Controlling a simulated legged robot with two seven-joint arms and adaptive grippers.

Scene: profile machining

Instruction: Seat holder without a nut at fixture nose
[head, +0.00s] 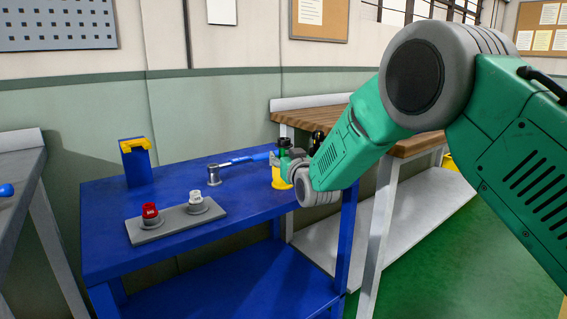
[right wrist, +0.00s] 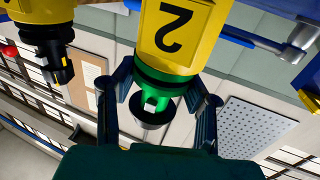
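A green holder (right wrist: 165,82) stands in a yellow stand marked 2 (right wrist: 178,30); its open end faces my right wrist camera, which sees the scene upside down. In the head view, this yellow stand (head: 282,178) is at the blue table's right end. My right gripper (right wrist: 163,88) has one finger on each side of the green collar. No clear gap shows, but I cannot tell whether the fingers press on it. A black holder (right wrist: 55,60) is in the neighbouring yellow stand. The blue fixture with a yellow top (head: 136,160) stands at the table's back left. My left gripper is not in view.
A grey plate (head: 176,226) on the blue table (head: 110,255) carries a red piece (head: 150,211) and a white piece (head: 196,197). A blue-handled wrench (head: 245,158) lies behind by a metal socket (head: 214,176). A wooden-topped bench (head: 320,108) stands behind right.

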